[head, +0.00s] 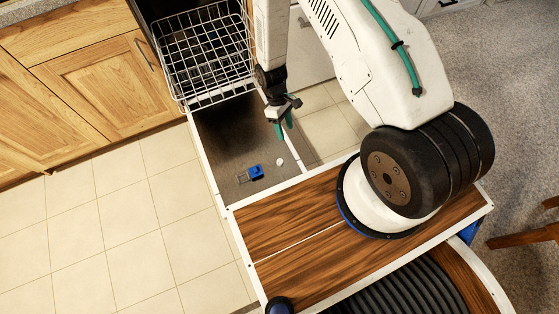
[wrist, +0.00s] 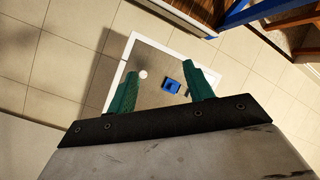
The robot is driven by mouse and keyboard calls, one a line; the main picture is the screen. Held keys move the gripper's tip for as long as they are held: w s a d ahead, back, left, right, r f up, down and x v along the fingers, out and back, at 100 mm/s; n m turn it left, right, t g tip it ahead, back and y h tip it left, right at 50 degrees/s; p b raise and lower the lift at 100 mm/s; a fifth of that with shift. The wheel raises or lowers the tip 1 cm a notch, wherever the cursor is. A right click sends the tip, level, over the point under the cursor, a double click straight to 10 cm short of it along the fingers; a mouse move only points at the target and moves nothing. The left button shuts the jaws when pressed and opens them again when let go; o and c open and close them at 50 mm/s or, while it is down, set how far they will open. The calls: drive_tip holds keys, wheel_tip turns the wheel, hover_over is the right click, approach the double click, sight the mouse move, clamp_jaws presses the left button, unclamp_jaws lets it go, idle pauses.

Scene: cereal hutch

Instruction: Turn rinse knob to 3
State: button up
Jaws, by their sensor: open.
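A small round white knob (head: 280,162) sits on the grey inner face of the lowered dishwasher door (head: 225,140). It is too small for me to read any mark or setting. A blue latch piece (head: 256,172) is beside it on the same door. My gripper (head: 284,127) hangs above the door, its green fingers apart and empty. In the wrist view, the knob (wrist: 143,74) shows between the open fingers, nearer the left one, and the blue piece (wrist: 171,85) shows nearer the right one. The gripper appears apart from both.
A white wire dish rack (head: 205,50) stands at the back of the door, in the dishwasher opening. Wooden cabinets (head: 85,80) are at the left. The tiled floor (head: 120,220) left of the door is clear.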

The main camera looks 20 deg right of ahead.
drive_tip(key=s+f+n+t, duration=0.1)
drive_tip(key=s+f+n, duration=0.1)
drive_tip(key=f, duration=0.8)
drive_tip(key=s+f+n+t, duration=0.1)
drive_tip(key=s+f+n, duration=0.15)
drive_tip(key=f, duration=0.85)
drive_tip(key=n+t, duration=0.4)
drive_tip(key=n, duration=0.1)
hover_over(280, 162)
wheel_tip(280, 162, down, 4)
drive_tip(key=shift+f, duration=0.15)
drive_tip(key=shift+w+f, duration=0.1)
drive_tip(key=shift+f, duration=0.25)
wheel_tip(280, 162, down, 7)
drive_tip(key=shift+r, duration=0.1)
drive_tip(key=shift+c, duration=0.3)
drive_tip(key=c, duration=0.9)
